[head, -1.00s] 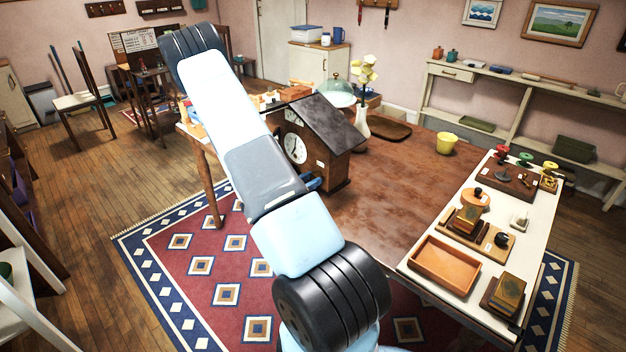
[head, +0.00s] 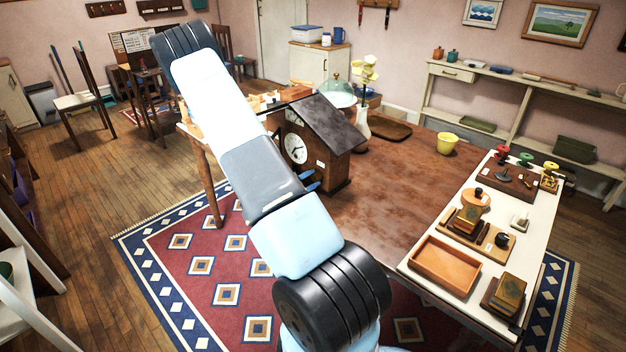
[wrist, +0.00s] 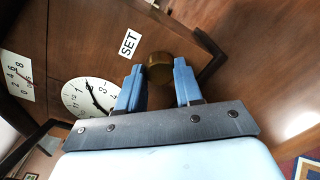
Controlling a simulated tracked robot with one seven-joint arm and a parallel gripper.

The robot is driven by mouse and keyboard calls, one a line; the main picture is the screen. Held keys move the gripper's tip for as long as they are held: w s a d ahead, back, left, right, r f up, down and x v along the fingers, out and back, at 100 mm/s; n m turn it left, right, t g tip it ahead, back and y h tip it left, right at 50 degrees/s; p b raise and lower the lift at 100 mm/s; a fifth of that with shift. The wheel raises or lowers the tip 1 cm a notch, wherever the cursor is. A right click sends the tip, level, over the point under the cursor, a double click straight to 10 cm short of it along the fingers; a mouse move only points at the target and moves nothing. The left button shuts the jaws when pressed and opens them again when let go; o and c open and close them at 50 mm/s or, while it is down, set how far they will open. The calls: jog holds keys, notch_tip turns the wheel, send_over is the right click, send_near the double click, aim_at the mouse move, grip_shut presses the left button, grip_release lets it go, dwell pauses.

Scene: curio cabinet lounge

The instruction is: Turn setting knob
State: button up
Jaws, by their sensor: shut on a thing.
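The setting knob (wrist: 160,68) is a round brass-brown knob on the wooden side of the house-shaped clock (head: 318,150), next to a white "SET" label (wrist: 130,44). In the wrist view my gripper (wrist: 160,78) has its two blue fingers on either side of the knob, shut on it. The clock's white dial (wrist: 90,97) shows left of the fingers, and a second dial (wrist: 16,76) is at the left edge. In the head view my gripper (head: 311,182) is low at the clock's near side, mostly hidden behind my arm; the knob is hidden there.
The clock stands on a brown table (head: 390,210) with a white vase of yellow flowers (head: 363,120), a glass dome (head: 338,95) and a yellow pot (head: 447,143). A white board (head: 410,262) with trays and boxes lies on the right. The table's middle is clear.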

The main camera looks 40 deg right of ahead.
jog(key=shift+s+f+m, duration=0.1)
jog(key=shift+s+m, duration=0.1)
jog(key=shift+m, duration=0.2)
jog(key=o, duration=1)
jog(key=shift+o, duration=0.2)
jog(key=shift+w, duration=0.1)
jog(key=a, duration=1.3)
jog(key=shift+s+a+r, duration=0.3)
jog(key=shift+s+a, duration=0.1)
